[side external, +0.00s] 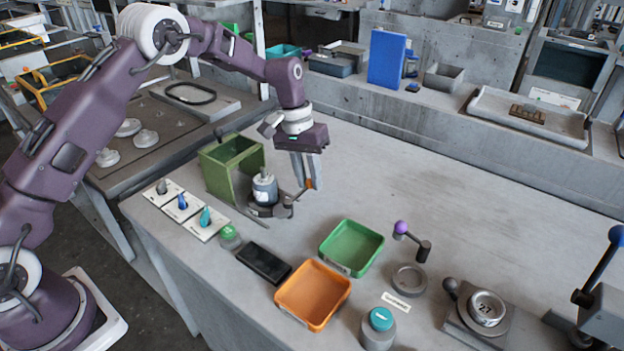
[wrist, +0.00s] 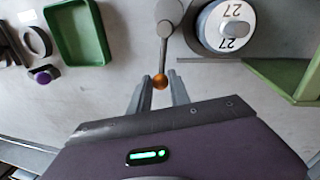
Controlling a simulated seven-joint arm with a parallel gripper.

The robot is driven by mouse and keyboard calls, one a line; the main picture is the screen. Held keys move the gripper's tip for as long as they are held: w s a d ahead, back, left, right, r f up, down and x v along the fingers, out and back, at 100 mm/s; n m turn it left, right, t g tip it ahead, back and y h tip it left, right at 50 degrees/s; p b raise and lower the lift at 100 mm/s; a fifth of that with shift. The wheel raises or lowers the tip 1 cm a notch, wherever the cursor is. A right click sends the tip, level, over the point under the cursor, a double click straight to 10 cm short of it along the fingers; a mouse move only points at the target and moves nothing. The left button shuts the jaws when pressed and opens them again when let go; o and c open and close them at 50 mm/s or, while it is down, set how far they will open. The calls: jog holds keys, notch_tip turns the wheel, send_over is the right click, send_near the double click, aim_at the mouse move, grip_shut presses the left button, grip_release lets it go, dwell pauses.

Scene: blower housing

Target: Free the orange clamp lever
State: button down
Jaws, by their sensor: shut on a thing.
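The orange clamp lever shows its orange knob (wrist: 160,82) between my fingertips in the wrist view. Its grey arm (wrist: 164,50) runs from the knob to a rounded pivot beside a grey cylinder marked 27 (wrist: 228,25). In the side view the orange knob (side external: 308,184) is small and partly covered by my fingers. My gripper (side external: 309,183) points down and is shut on the knob; it also shows in the wrist view (wrist: 160,80). The cylinder (side external: 265,190) stands upright on a dark base beside the lever.
An olive-green box (side external: 222,170) stands close behind the cylinder. A green tray (side external: 340,262) and an orange tray (side external: 300,318) lie nearer the front. A purple-knobbed lever (side external: 401,228) and a grey ring (side external: 409,279) are to the right.

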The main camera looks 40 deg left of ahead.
jog(key=shift+a+r+n, duration=0.1)
jog(key=shift+a+n, duration=0.15)
jog(key=shift+n, duration=0.05)
dwell(0.4)
jog(key=c, duration=1.2)
grip_release()
jog(key=s+a+r+t, duration=0.1)
jog(key=s+r, duration=0.1)
jog(key=r, duration=0.5)
jog(key=s+r, duration=0.3)
jog(key=r, duration=0.4)
jog(key=s+r+m+t+y, duration=0.1)
jog(key=s+r, duration=0.7)
jog(key=s, duration=0.2)
jog(key=s+a+f+m+t+y, duration=0.1)
jog(key=s+t, duration=0.2)
jog(key=s, duration=1.8)
jog(key=shift+s+f, duration=0.3)
jog(key=shift+f, duration=0.05)
